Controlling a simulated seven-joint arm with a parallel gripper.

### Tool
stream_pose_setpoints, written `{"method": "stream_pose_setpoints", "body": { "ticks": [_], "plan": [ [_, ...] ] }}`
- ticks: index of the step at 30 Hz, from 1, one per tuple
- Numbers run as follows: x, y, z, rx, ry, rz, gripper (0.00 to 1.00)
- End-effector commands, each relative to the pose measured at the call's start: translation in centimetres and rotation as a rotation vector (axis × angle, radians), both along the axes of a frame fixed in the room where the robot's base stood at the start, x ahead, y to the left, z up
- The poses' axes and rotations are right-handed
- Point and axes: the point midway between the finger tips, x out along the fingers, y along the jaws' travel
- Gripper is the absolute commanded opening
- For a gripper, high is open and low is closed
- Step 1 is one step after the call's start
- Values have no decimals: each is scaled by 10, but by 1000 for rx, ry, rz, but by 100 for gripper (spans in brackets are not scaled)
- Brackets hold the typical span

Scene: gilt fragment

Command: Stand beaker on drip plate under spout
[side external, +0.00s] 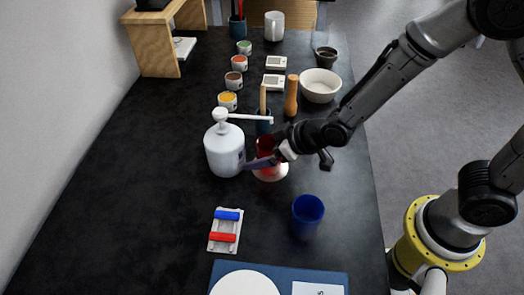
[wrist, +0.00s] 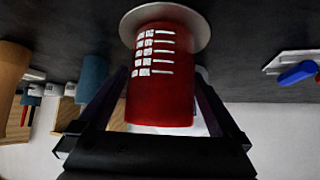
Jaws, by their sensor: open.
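The red beaker (side external: 266,146) with white markings stands upright on the pale round drip plate (side external: 271,174). In the wrist view, which looks upside down, the beaker (wrist: 160,85) rests within the plate's rim (wrist: 128,22). The white pump bottle (side external: 224,150) stands just left of the plate, and its spout (side external: 252,118) reaches right, above the beaker. My gripper (side external: 264,161) is low at the beaker. In the wrist view my open gripper (wrist: 162,82) has one dark finger on each side of the beaker. Whether the fingers touch it is unclear.
A blue cup (side external: 308,214) stands in front on the right. A rack with blue and red pieces (side external: 225,230) lies front left. A wooden pestle-like piece (side external: 291,96), a white bowl (side external: 320,85) and several small pots stand behind. The left of the black table is clear.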

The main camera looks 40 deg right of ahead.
Motion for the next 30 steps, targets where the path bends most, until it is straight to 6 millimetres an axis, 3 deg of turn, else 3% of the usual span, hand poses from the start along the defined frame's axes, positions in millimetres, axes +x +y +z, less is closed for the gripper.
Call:
{"method": "stream_pose_setpoints", "body": {
  "ticks": [5, 18, 30],
  "plan": [
    [-12, -5, 15, 2, -3, -1, 100],
    [-66, -27, 74, 3, -4, 0, 100],
    [-79, -33, 86, 1, 1, 0, 100]
  ]
}}
